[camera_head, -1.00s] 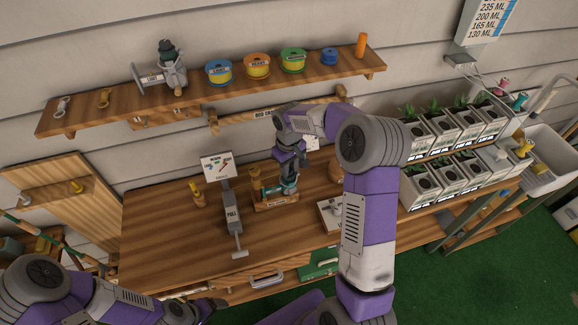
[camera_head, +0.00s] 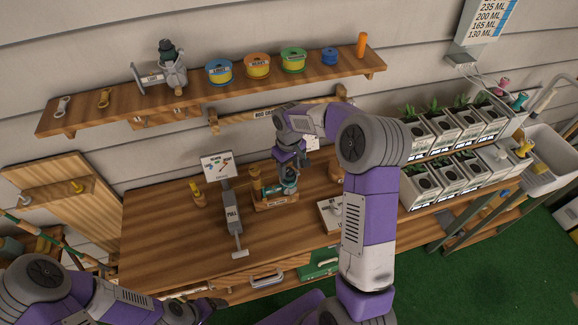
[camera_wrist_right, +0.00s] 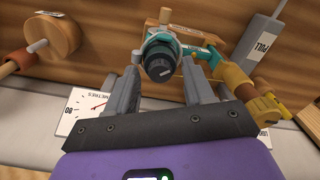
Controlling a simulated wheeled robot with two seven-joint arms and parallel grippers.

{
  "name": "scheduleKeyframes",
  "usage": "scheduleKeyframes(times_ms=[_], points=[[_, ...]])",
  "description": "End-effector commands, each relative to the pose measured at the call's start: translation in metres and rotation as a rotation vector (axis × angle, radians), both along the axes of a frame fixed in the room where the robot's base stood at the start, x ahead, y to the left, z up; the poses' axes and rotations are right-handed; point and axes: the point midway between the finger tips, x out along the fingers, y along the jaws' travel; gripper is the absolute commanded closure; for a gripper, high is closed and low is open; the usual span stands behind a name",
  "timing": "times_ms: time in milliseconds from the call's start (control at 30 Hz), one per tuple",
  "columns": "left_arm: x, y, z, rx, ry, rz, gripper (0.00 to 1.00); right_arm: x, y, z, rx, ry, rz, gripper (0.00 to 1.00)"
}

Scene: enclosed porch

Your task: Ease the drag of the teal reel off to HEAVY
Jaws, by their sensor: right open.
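The teal reel (camera_head: 289,188) sits on a small wooden stand (camera_head: 276,203) on the workbench. In the right wrist view the reel (camera_wrist_right: 190,50) shows its dark round drag knob (camera_wrist_right: 159,63) facing my camera, with a pale mark on its face. The knob's setting is unreadable. My left gripper (camera_head: 212,306) is at the bottom edge, mostly hidden.
Spools and another reel (camera_head: 172,68) stand on the shelf (camera_head: 120,105).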

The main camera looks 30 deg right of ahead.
Motion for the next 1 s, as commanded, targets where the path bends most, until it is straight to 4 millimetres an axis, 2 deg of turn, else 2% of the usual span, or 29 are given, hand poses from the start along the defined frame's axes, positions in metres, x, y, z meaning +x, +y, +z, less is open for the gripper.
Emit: scheduleKeyframes(times_ms=[400, 500, 1000], points=[[0.000, 0.000, -0.003, 0.000, 0.000, 0.000, 0.19, 0.001, 0.000, 0.061, 0.000, -0.005, 0.000, 0.48], [0.000, 0.000, -0.003, 0.000, 0.000, 0.000, 0.19, 0.001, 0.000, 0.070, 0.001, -0.003, 0.000, 0.48], [0.000, 0.000, -0.003, 0.000, 0.000, 0.000, 0.19, 0.000, 0.000, 0.075, 0.000, -0.001, 0.000, 0.48]])
